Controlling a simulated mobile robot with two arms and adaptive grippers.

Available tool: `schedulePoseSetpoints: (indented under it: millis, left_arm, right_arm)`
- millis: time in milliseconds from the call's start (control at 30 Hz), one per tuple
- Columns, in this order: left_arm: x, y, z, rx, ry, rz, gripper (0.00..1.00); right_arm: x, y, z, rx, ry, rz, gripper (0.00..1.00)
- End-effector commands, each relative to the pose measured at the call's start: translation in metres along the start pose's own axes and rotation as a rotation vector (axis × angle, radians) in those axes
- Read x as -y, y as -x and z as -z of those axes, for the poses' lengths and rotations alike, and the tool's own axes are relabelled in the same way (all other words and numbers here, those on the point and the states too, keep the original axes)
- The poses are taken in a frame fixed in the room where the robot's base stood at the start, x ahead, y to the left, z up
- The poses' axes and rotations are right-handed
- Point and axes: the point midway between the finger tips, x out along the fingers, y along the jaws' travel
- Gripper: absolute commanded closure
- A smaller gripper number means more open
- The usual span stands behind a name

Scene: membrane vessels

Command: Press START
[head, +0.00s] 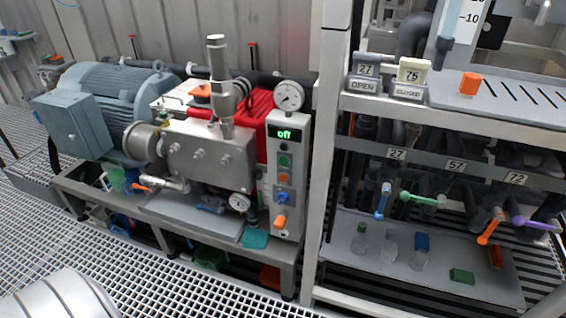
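The grey control box (299,190) stands upright at the right end of the pump unit. Its small display (286,134) shows green characters that look like "oft" or "off". Below the display are a green button (284,161) and an orange-red button (284,179). Under these sit a blue knob (283,197) and an orange knob (280,220). The labels by the buttons are too small to read, so no START marking is legible. Neither of my grippers is in view.
A blue-grey motor (118,92) and a metal pump block (210,160) fill the left. A round gauge (289,96) stands on the control box. A light rack post (322,150) is just right of it; the rack has coloured valve handles (418,198). Grating floor (150,275) in front is open.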

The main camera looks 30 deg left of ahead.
Motion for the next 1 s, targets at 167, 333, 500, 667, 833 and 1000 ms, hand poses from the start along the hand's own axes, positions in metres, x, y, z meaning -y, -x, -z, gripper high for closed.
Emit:
schedulePoseSetpoints:
  millis: [167, 333, 500, 667, 833, 1000]
  left_arm:
    - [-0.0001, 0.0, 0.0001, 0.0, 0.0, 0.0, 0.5]
    - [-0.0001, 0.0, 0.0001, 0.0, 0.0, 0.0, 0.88]
    - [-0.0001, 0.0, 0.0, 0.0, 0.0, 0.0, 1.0]
    - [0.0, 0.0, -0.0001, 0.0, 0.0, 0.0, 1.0]
    - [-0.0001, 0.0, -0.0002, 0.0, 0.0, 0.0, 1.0]
    - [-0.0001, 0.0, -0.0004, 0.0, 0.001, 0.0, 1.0]
  right_arm:
    - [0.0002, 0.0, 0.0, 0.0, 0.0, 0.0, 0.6]
    - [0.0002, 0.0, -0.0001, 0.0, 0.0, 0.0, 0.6]
    - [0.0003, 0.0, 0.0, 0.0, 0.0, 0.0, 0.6]
    - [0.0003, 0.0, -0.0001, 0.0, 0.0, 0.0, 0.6]
    - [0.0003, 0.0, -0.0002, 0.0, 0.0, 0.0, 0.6]
    - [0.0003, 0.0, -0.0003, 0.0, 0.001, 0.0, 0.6]
